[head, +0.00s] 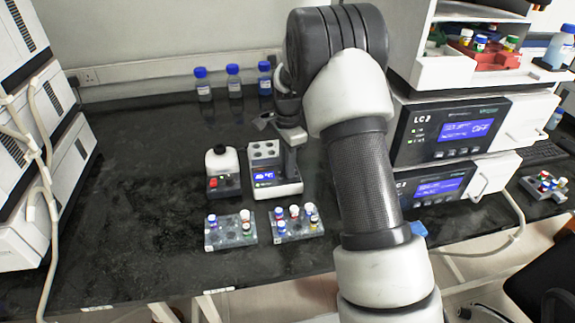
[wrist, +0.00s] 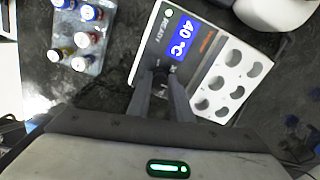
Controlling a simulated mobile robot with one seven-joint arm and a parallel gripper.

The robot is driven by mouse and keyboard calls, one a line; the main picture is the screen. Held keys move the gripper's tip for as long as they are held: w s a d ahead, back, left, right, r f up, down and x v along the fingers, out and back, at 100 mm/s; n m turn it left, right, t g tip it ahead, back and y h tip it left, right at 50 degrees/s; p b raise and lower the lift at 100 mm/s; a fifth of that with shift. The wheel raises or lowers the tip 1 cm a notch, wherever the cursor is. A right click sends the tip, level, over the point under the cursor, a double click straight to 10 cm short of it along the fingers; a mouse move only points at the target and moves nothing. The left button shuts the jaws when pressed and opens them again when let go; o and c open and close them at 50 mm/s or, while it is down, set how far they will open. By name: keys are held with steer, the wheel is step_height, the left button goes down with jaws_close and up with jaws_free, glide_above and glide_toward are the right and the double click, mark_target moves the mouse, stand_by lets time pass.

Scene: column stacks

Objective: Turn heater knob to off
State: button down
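The heater (head: 273,183) is a white block with round wells and a blue lit display, standing on the dark bench in the head view. In the wrist view the heater (wrist: 205,68) shows a display (wrist: 183,42) reading 40 °C beside a small green light. The heater knob (wrist: 160,78) looks like a small dark shape below the display, largely hidden by my fingers. My gripper (wrist: 160,84) has its fingertips at the panel, one on each side of this dark shape. Whether they press on it is unclear. In the head view my gripper (head: 290,137) is over the heater.
Two vial racks (head: 231,231) (head: 297,225) stand in front of the heater. A small device with a black top (head: 222,172) stands to its left. Blue-capped bottles (head: 233,82) stand by the wall. The LC instruments (head: 450,130) are on the right. The bench at left is clear.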

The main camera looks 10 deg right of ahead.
steer(key=shift+n, duration=0.3)
steer(key=n+p, duration=0.2)
steer(key=n, duration=0.3)
steer(key=shift+r+n, duration=0.1)
steer(key=shift+n, duration=0.2)
steer(key=n+p, duration=0.1)
steer(key=n, duration=0.2)
steer(key=shift+d+n, duration=0.1)
steer(key=shift+n, duration=0.2)
steer(key=n, duration=0.3)
steer(key=shift+s+n+p, duration=0.1)
steer(key=shift+n+p, duration=0.2)
steer(key=shift+p, duration=0.1)
steer(key=n+p, duration=0.1)
steer(key=n, duration=0.4)
steer(key=n+p, duration=0.1)
steer(key=n, duration=0.4)
steer(key=shift+n, duration=0.4)
steer(key=c, duration=1.6)
jaws_free()
